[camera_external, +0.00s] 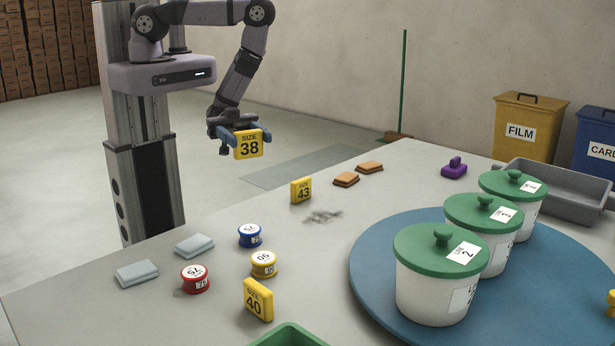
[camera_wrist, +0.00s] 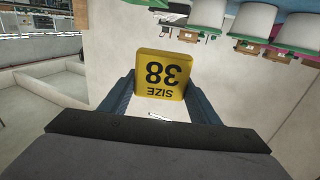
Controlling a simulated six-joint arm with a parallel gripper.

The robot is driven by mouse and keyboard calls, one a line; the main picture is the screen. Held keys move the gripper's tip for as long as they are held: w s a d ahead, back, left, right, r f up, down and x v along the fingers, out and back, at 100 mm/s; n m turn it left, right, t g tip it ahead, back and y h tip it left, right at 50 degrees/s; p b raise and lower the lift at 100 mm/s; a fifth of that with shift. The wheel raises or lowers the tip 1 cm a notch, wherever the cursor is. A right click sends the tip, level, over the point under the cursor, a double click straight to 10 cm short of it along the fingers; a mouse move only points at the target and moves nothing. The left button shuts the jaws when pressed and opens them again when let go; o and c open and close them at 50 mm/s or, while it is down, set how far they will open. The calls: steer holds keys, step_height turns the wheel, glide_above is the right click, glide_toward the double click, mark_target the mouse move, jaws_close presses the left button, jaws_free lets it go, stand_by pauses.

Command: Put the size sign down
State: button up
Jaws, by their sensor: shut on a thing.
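A yellow size sign marked 38 (camera_external: 249,145) is held in my gripper (camera_external: 238,132), above the far left edge of the table. The sign also shows upside down between the two blue fingers in the wrist view (camera_wrist: 162,75). My gripper is shut on it, and the sign is clear of the tabletop. Two other yellow size signs stand on the table: one marked 43 (camera_external: 301,190) near the back edge and one marked 40 (camera_external: 258,300) at the front.
Blue, yellow and red round tins (camera_external: 195,279) and folded grey cloths (camera_external: 137,273) lie at the left. Brown blocks (camera_external: 346,179) and a dark smudge (camera_external: 323,217) lie near sign 43. White tubs with green lids (camera_external: 436,290) stand on a blue round board (camera_external: 375,262).

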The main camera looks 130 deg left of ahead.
mark_target(255, 146)
steer(key=d+r+h, duration=0.1)
steer(key=d+r+m, duration=0.1)
steer(key=d+r+m+g+h, duration=0.1)
steer(key=d+r, duration=0.1)
steer(key=shift+s+d+h, duration=0.1)
steer(key=shift+s+h, duration=0.2)
steer(key=shift+s, duration=0.05)
stand_by(0.6)
steer(key=a+f+n+y, duration=0.1)
steer(key=a+f+y, duration=0.1)
steer(key=a+f, duration=0.1)
steer(key=a+f+n+t+y, duration=0.1)
steer(key=a+f+n+y, duration=0.1)
steer(key=a+f, duration=0.1)
steer(key=shift+w+a+f, duration=0.2)
steer(key=shift+a+f, duration=0.1)
steer(key=s+a+f+n+t+y, duration=0.1)
steer(key=s+a+f+n+y, duration=0.2)
steer(key=a+f+y, duration=0.3)
steer(key=shift+a+f+n, duration=0.3)
steer(key=shift+f+n, duration=0.1)
steer(key=shift+f, duration=0.6)
step_height(255, 146, down, 5)
steer(key=b, duration=0.4)
steer(key=shift+b, duration=0.35)
steer(key=shift+f, duration=0.15)
